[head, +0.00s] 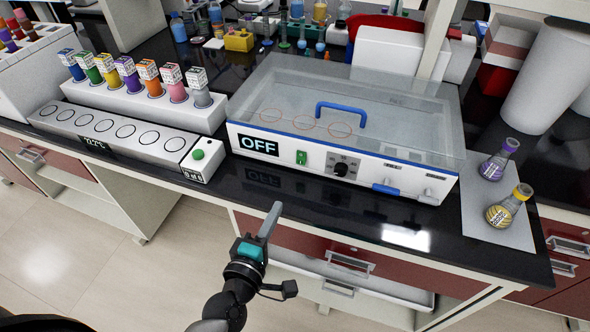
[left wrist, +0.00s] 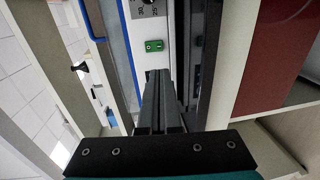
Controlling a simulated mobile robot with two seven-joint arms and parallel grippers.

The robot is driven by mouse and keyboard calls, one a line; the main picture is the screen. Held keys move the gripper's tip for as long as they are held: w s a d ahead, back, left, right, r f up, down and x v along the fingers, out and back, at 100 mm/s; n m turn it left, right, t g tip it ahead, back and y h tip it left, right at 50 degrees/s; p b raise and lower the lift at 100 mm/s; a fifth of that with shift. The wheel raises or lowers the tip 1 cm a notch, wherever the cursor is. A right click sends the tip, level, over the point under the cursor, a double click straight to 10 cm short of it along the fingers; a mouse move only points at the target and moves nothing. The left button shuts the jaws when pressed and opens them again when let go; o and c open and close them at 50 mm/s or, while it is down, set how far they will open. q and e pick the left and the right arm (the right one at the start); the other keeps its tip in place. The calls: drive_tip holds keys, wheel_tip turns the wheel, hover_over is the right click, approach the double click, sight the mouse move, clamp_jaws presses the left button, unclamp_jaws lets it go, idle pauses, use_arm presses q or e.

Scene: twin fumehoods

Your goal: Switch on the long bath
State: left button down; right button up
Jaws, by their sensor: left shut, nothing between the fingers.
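The long bath (head: 330,165) is a wide white box with a clear lid and a blue handle, standing on the black bench in the head view. Its front display reads OFF. A green switch (head: 302,158) sits on its front, between the display and a black dial (head: 341,169). The switch also shows in the left wrist view (left wrist: 154,45), just beyond my fingertips. My left gripper (head: 274,210) is shut and empty, in front of the bench edge, below and left of the switch, apart from the bath. My right gripper is not in view.
A long unit with a row of round wells and a green button (head: 198,154) stands left of the bath. Coloured bottles stand in a white rack behind it. Two flasks (head: 509,206) stand on a pale mat at the right. The bench front strip is clear.

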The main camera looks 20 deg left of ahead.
sight(300, 164)
use_arm(q)
drive_tip(key=shift+w, duration=0.15)
drive_tip(key=w, duration=0.4)
drive_tip(key=w+f, duration=0.1)
drive_tip(key=w, duration=0.8)
drive_tip(key=shift+w+d+f+b, duration=0.25)
drive_tip(key=shift+w+f+b, duration=0.05)
drive_tip(key=shift+f+b, duration=0.1)
drive_tip(key=shift+w+f+b, duration=0.2)
drive_tip(key=shift+b, duration=0.8)
drive_tip(key=shift+r, duration=0.2)
drive_tip(key=shift+s+f, duration=0.1)
